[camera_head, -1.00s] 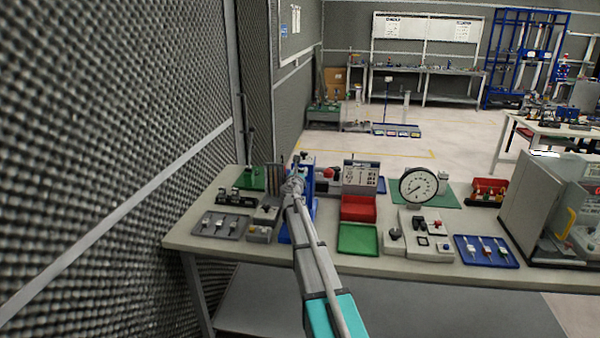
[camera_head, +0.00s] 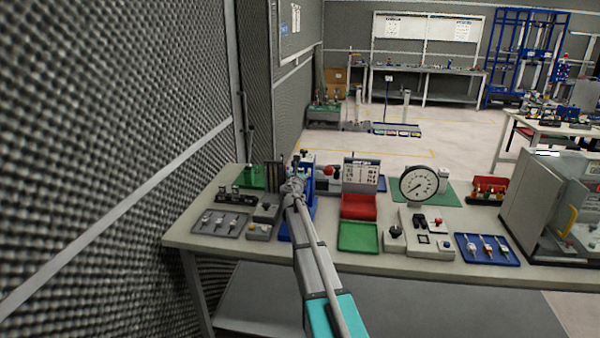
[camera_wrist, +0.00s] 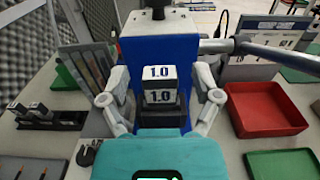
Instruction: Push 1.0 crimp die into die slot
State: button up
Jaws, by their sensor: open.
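The 1.0 crimp die (camera_wrist: 160,78) is a pale block with a dark band, marked "1.0" on more than one face. It sits at the front of the blue press (camera_wrist: 160,50), in the middle of the wrist view. Its slot is hidden, so I cannot tell how deep it sits. My gripper (camera_wrist: 161,104) is open, with one grey finger on each side of the die and gaps between. In the head view my gripper (camera_head: 293,186) is small in front of the blue press (camera_head: 309,185) and hides the die.
A black rack (camera_wrist: 45,117) with similar dies stands to the left. A red bin (camera_wrist: 265,109) and a green tray (camera_wrist: 283,164) lie to the right. A grey lever (camera_wrist: 280,52) reaches out rightward from the press. A dial gauge (camera_head: 419,185) stands farther right on the bench.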

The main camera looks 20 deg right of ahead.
jog(key=shift+s+a, duration=0.1)
jog(key=v, duration=1.1)
jog(key=shift+s+a, duration=0.2)
jog(key=shift+s, duration=0.1)
dwell(0.8)
jog(key=s+a+f+m+g+y, duration=0.1)
jog(key=s+a+f+m+g, duration=0.3)
jog(key=s+m, duration=0.45)
jog(key=s+a+f+m+g+y, duration=0.1)
jog(key=s+f+m+g, duration=0.5)
jog(key=m, duration=0.4)
jog(key=s+a+f+m+g+y, duration=0.1)
jog(key=s+a+f+m+y, duration=0.1)
jog(key=s+a, duration=0.3)
jog(key=s+a+f+m+g+y, duration=0.2)
jog(key=s+a+f+m+y, duration=0.1)
jog(key=s+a+m, duration=0.2)
jog(key=s+a+f+m+g+y+p, duration=0.1)
jog(key=s+a+f+m+g+y, duration=0.1)
jog(key=s+a, duration=0.4)
jog(key=shift+s+f+m+y, duration=0.2)
jog(key=shift+s+m+y, duration=0.35)
jog(key=shift+m, duration=0.3)
